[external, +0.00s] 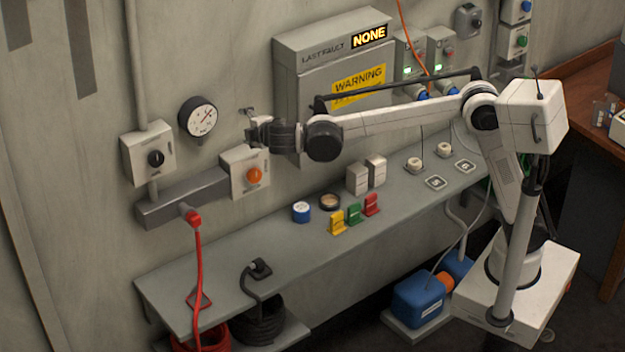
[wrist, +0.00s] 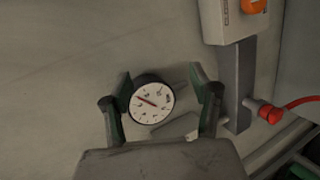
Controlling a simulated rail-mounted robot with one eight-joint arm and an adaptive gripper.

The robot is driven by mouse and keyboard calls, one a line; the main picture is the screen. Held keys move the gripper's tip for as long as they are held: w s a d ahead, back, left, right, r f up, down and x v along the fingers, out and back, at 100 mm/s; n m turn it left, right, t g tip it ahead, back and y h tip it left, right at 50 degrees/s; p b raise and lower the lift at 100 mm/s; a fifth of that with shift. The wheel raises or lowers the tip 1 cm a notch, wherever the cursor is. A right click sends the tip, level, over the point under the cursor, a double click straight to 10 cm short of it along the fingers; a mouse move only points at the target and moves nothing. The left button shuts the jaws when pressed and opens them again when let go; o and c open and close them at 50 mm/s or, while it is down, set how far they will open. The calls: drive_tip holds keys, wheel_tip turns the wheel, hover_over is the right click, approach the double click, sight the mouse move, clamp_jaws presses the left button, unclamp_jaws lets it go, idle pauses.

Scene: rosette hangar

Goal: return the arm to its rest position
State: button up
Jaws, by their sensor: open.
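My white arm reaches left from its base at the right of the external view. My gripper (external: 257,128) is in front of the wall, above the grey box with the orange knob (external: 254,176). In the wrist view my gripper (wrist: 162,88) is open, its two fingers spread with nothing held between them. The round gauge (external: 198,117) is on the wall to the left of my gripper. In the wrist view the gauge (wrist: 152,103) shows between the fingers, beyond them; I cannot tell the exact distance.
A grey shelf (external: 235,255) below holds small blocks, round tins and colored clips. A cabinet with a yellow warning label (external: 358,82) is behind my arm. A red plug (external: 192,216) and cable hang from the grey wall duct. A switch box (external: 148,152) is at left.

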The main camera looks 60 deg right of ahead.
drive_tip(key=s+d+f+m+g+y, duration=0.1)
drive_tip(key=s+d+f+m+g, duration=0.15)
drive_tip(key=s+d, duration=0.9)
drive_tip(key=s+d+f+m+g+y, duration=0.1)
drive_tip(key=s+d+f+m+g, duration=0.15)
drive_tip(key=s+d, duration=0.85)
drive_tip(key=s+d+f+m+y, duration=0.2)
drive_tip(key=s+d+f+m, duration=0.25)
drive_tip(key=s+f, duration=0.4)
drive_tip(key=s+d+f+m+y, duration=0.25)
drive_tip(key=s+d+f, duration=0.3)
drive_tip(key=s, duration=0.55)
drive_tip(key=shift+h, duration=0.45)
drive_tip(key=f+b, duration=0.5)
drive_tip(key=shift+w+a+f+b, duration=0.3)
drive_tip(key=shift+w, duration=0.05)
